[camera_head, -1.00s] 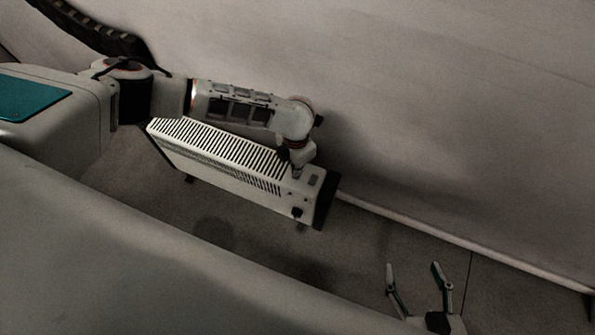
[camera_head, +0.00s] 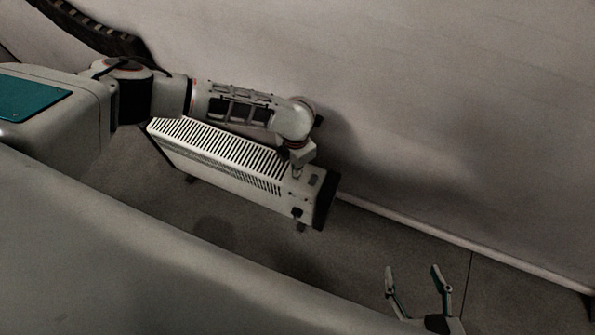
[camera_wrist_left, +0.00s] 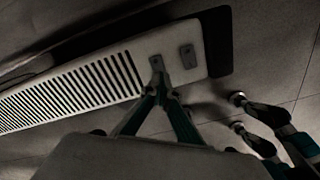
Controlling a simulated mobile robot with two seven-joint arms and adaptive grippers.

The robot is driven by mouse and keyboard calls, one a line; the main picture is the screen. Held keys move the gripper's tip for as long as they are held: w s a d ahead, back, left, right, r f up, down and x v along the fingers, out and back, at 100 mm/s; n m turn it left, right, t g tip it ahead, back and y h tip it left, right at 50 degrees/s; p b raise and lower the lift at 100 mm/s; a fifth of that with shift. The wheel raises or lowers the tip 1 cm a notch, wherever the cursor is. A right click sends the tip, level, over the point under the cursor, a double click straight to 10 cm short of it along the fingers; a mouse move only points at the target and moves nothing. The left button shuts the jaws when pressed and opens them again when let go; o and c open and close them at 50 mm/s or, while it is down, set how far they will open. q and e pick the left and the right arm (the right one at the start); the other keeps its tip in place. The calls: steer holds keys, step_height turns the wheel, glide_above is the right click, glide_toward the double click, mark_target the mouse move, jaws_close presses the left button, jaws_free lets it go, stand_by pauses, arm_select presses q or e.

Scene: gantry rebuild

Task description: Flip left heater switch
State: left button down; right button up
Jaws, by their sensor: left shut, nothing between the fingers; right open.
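The white heater (camera_head: 215,172) with a slotted top stands on the floor by the wall. In the left wrist view its top (camera_wrist_left: 135,47) carries two small grey switches near the dark end cap: the left heater switch (camera_wrist_left: 157,63) and the right switch (camera_wrist_left: 188,56). My left gripper (camera_head: 297,175) is shut and empty over the switch end. In the wrist view its fingertips (camera_wrist_left: 158,84) appear right beside the left switch; I cannot tell whether they touch it. In the head view the fingers hide the left switch, while the right switch (camera_head: 315,180) shows. My right gripper (camera_head: 412,268) is open and empty.
The pale wall (camera_head: 420,110) rises close behind the heater, with a skirting strip (camera_head: 450,240) at its foot. The floor (camera_head: 370,240) right of the heater is clear up to my right gripper. A dark knob (camera_head: 297,212) sits on the heater's front.

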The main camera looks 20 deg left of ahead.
arm_select(q)
steer(key=shift+f, duration=0.55)
arm_select(e)
steer(key=shift+s+f, duration=0.15)
steer(key=shift+f, duration=0.35)
